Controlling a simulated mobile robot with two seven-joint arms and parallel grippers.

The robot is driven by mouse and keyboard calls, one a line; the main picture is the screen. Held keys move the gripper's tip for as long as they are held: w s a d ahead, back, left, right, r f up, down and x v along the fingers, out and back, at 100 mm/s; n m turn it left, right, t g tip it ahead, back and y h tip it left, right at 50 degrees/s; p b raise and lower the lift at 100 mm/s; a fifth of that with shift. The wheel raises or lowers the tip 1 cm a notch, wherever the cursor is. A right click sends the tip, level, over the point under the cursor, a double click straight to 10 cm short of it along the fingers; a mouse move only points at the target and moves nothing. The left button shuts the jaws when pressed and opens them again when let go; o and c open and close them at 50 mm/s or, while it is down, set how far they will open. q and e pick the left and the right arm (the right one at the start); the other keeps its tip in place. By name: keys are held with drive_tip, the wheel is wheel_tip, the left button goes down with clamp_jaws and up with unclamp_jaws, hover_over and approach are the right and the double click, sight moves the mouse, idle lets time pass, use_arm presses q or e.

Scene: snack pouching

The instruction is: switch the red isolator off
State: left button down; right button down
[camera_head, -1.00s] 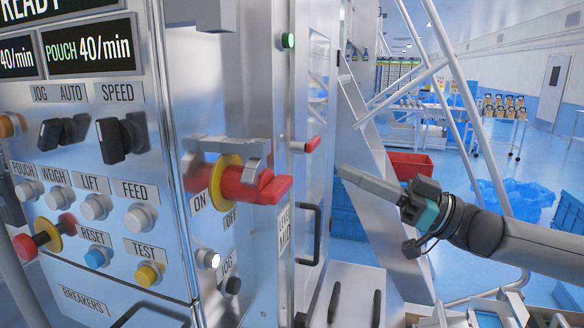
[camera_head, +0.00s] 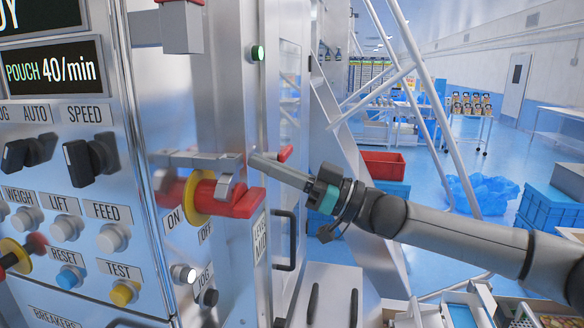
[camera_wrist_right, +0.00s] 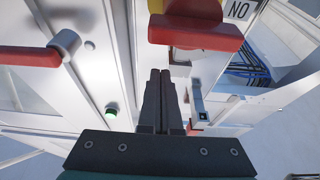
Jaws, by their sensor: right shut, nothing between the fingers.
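The red isolator (camera_head: 240,203) is a red handle with a yellow collar (camera_head: 200,197) on the side face of the steel cabinet. Its red bar sticks out to the right, between the ON label (camera_head: 173,217) and the OFF label (camera_head: 205,232). My right gripper (camera_head: 256,160) is shut and empty. Its tips are just above and behind the red bar, seemingly near the grey metal bracket; I cannot tell if they touch. In the right wrist view the fingers (camera_wrist_right: 163,90) point at the cabinet, and the red bar (camera_wrist_right: 195,33) is beyond their tips. My left gripper is not in view.
A grey bracket (camera_head: 205,160) projects above the isolator. A red door handle (camera_head: 286,153) is to its right, with a black grab handle (camera_head: 286,240) below. A white-lit button (camera_head: 184,274) and a JOG knob (camera_head: 208,297) sit under the isolator.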

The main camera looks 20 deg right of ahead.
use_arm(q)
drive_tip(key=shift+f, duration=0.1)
use_arm(e)
drive_tip(key=shift+d+f, duration=0.15)
drive_tip(key=shift+f, duration=1.75)
